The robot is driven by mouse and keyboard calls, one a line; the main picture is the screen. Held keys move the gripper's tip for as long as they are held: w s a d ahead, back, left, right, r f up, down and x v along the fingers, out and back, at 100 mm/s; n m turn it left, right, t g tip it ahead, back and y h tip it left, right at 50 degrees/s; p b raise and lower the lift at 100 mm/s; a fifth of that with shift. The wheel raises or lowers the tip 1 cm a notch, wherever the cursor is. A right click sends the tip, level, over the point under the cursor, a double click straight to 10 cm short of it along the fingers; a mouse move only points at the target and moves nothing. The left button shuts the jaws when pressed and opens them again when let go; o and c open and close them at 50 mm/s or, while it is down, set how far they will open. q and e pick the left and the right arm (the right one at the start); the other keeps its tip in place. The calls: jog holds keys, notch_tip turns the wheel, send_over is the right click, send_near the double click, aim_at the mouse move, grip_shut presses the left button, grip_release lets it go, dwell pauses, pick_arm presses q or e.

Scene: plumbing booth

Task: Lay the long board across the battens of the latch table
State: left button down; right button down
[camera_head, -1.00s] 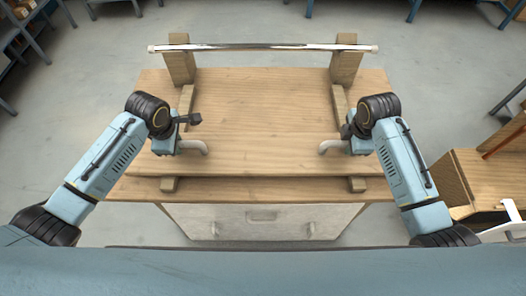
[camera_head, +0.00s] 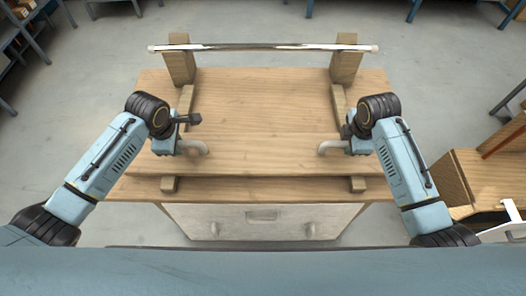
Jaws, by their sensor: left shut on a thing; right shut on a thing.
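The long wooden board (camera_head: 262,160) lies crosswise over the near part of the latch table (camera_head: 262,95). It covers part of the left batten (camera_head: 185,100) and right batten (camera_head: 339,103), whose near ends show below its front edge. Whether it touches them or is just above cannot be told. Pale curved handles stand near its two ends, the left handle (camera_head: 199,146) and the right handle (camera_head: 327,146). My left gripper (camera_head: 184,146) is shut on the left handle, and my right gripper (camera_head: 344,146) is shut on the right handle. The fingertips are partly hidden.
A shiny metal bar (camera_head: 262,47) spans two wooden posts at the table's far edge. A pale drawer front (camera_head: 262,222) with knobs is below the near edge. A wooden cabinet (camera_head: 485,180) stands at the right. Grey floor surrounds the table, with shelving at the far left.

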pick_arm(q)
jog(key=shift+w+r, duration=0.1)
jog(key=shift+r, duration=0.1)
pick_arm(e)
jog(key=shift+w+r, duration=0.1)
jog(key=shift+r, duration=0.15)
